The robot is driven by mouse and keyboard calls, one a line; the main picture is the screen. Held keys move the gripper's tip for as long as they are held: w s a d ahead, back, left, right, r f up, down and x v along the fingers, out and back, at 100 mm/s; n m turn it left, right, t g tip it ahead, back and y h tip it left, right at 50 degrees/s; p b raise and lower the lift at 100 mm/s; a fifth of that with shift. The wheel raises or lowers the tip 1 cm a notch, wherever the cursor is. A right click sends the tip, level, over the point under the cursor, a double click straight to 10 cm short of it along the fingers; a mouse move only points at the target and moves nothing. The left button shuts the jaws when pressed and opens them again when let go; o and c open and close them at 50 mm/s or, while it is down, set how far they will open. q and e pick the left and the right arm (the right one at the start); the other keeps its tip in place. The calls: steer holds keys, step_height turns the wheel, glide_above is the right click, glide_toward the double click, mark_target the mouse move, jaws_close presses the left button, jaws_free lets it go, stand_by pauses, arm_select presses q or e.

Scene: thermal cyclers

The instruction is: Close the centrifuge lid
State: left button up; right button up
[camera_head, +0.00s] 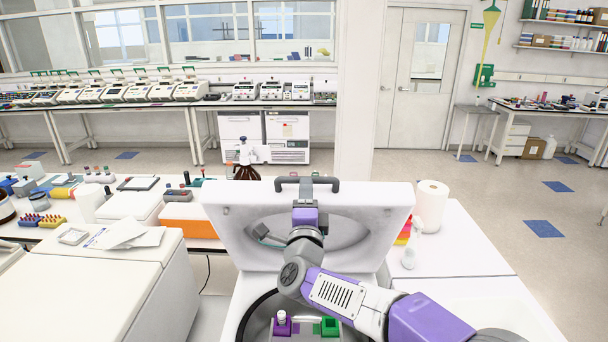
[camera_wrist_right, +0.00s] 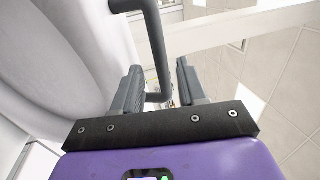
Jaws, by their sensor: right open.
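The white centrifuge lid (camera_head: 230,203) stands raised and open, its hollow underside facing me in the head view. A dark grey bar handle (camera_head: 328,183) sits at its top edge. The centrifuge bowl (camera_head: 252,318) below is partly hidden by my right arm; purple (camera_head: 281,328) and green (camera_head: 330,327) holders show inside it. My right gripper (camera_head: 306,198) is at the handle, open. In the right wrist view the handle (camera_wrist_right: 155,45) passes between the two spread fingers (camera_wrist_right: 158,75); whether they touch it is unclear. My left gripper is not in view.
The bench at right (camera_head: 470,245) is mostly clear.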

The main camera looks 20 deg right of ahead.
steer(key=p+x, duration=0.1)
steer(key=x, duration=0.4)
steer(key=shift+w+p, duration=0.1)
steer(key=shift+p, duration=0.2)
jaws_close()
